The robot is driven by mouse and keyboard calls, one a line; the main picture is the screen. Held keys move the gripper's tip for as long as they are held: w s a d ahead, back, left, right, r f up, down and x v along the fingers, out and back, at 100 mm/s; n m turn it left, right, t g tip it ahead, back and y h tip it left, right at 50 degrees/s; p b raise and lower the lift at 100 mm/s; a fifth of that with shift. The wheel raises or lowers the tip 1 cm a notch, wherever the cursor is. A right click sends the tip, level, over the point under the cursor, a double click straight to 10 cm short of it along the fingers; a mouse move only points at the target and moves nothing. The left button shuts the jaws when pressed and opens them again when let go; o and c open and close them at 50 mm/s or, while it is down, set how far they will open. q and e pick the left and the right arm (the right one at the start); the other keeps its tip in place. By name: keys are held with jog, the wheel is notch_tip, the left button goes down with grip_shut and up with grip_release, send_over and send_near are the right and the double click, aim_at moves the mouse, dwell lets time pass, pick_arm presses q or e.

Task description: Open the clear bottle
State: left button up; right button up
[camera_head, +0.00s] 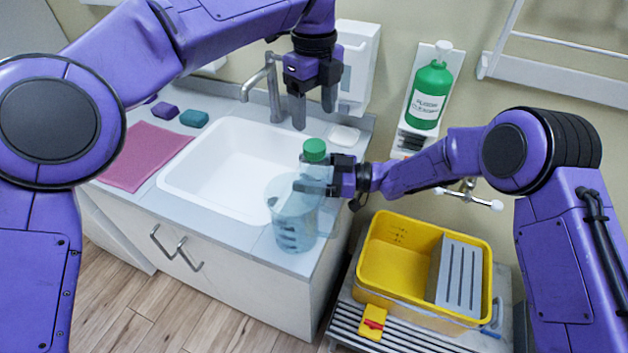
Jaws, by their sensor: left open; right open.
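The clear bottle (316,172) has a green cap (314,148) and stands upright at the right end of the counter, behind a clear jug (288,228). The cap is on the bottle. My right gripper (312,180) is open at the bottle's upper body, coming from the right, with its fingers beside the bottle. Whether they touch it I cannot tell. My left gripper (313,110) is open and empty, pointing down above the cap with a clear gap. The bottle's lower part is seen only through the jug.
A white sink (225,165) with a tap (270,85) lies left of the bottle. A pink cloth (145,155) and two small blocks lie further left. A yellow bucket (385,265) stands below on the right. A green dispenser bottle (430,95) hangs on the wall.

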jog(key=shift+a, duration=0.35)
